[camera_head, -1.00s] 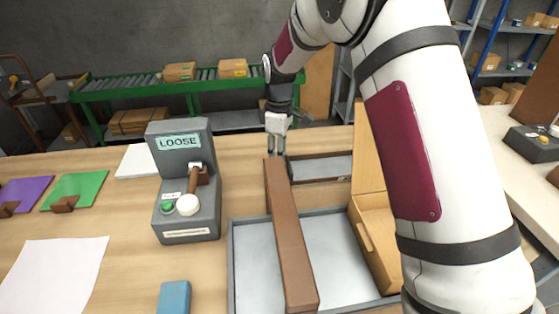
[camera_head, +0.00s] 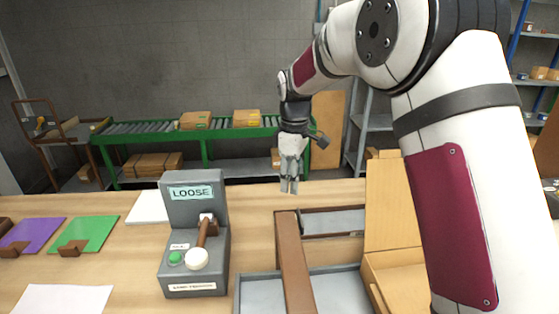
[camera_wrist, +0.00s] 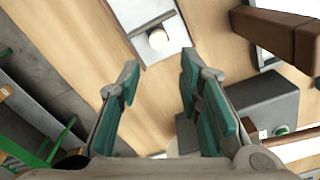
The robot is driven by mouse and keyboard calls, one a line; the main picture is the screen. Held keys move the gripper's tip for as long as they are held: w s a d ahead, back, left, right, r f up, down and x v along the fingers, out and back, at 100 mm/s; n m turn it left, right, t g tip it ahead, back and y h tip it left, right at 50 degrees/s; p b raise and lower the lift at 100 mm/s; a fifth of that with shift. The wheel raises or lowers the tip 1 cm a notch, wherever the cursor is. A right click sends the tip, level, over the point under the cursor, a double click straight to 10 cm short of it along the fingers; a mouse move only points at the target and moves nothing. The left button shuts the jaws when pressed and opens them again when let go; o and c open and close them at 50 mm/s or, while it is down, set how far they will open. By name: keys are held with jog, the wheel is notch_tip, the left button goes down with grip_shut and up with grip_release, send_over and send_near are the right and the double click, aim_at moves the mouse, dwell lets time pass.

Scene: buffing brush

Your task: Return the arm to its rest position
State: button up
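My arm comes in from the right of the head view and bends over the table. The grey device (camera_head: 194,245) labelled LOOSE stands to the left of my gripper, with a brown lever, a white knob and a green button. It also shows in the wrist view (camera_wrist: 262,108), at the right.
A long brown bar (camera_head: 294,262) lies across the grey tray (camera_head: 258,290). The brown-edged tray (camera_head: 335,220) and an open cardboard box (camera_head: 395,210) are close by. Purple (camera_head: 32,233) and green (camera_head: 87,232) panels lie at the left. A green-framed conveyor (camera_head: 225,130) stands behind.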

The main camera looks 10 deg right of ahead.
jog(key=s+d+r+m+t+p, duration=0.1)
jog(key=s+d+r+m+p, duration=0.2)
jog(key=s+r, duration=0.75)
jog(key=s+d+r+m+t+p, duration=0.1)
jog(key=s+d+r+m, duration=0.25)
jog(key=s, duration=0.55)
jog(key=s+d+r+m+t+p, duration=0.1)
jog(key=s+d+r+m, duration=0.1)
jog(key=s+r, duration=0.5)
jog(key=s+f+m+t+p, duration=0.1)
jog(key=s+f+m+p, duration=0.1)
jog(key=s, duration=1.2)
jog(key=shift+s+d+f+m, duration=0.2)
jog(key=shift+d+f+m, duration=0.25)
jog(key=shift+f+m, duration=0.55)
jog(key=shift+r, duration=0.15)
